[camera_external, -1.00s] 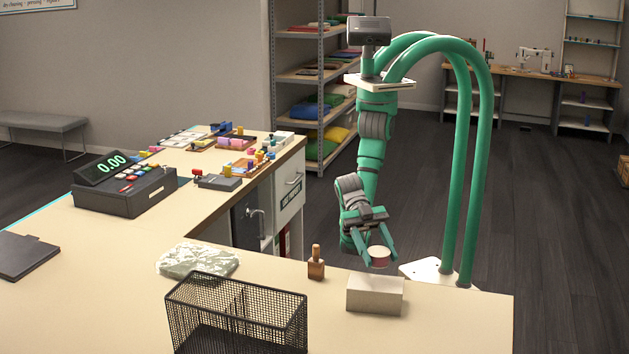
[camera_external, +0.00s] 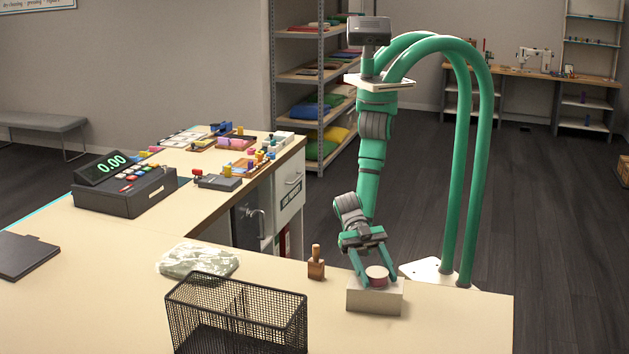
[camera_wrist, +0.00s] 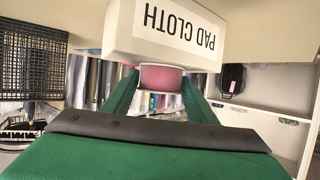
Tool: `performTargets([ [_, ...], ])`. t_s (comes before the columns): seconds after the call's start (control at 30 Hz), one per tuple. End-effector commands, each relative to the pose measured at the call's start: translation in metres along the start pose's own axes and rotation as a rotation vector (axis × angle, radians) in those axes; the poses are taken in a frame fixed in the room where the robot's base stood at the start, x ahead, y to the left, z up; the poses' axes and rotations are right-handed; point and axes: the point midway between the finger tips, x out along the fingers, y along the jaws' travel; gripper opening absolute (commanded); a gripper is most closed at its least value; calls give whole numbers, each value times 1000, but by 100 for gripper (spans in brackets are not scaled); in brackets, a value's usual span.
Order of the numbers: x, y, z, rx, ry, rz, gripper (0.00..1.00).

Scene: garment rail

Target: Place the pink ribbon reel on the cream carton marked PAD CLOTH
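The pink ribbon reel (camera_external: 377,277), with a pale top, is between the fingers of my gripper (camera_external: 378,281). The cream carton (camera_external: 375,298) stands on the counter directly beneath, and the reel is at its top face; whether they touch, I cannot tell. In the wrist view, the reel (camera_wrist: 162,78) sits between both green fingertips, which appear to meet its sides. The carton (camera_wrist: 150,50) shows there with the label PAD CLOTH, its edge right by the reel. My gripper points down and appears shut on the reel.
A black wire basket (camera_external: 237,318) stands on the counter front left of the carton. A small wooden-handled brown item (camera_external: 316,264) stands left of the carton. A patterned cloth bundle (camera_external: 197,261) lies farther left. The counter (camera_external: 450,325) right of the carton is clear.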

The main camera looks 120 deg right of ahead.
Motion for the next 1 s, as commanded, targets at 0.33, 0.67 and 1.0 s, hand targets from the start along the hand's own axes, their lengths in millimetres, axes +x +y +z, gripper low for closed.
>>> performTargets([
  [0.33,0,0,-1,0,0,0,67],
  [0.67,-38,1,-4,-1,2,3,67],
  [1.0,-101,0,-4,-1,1,2,67],
])
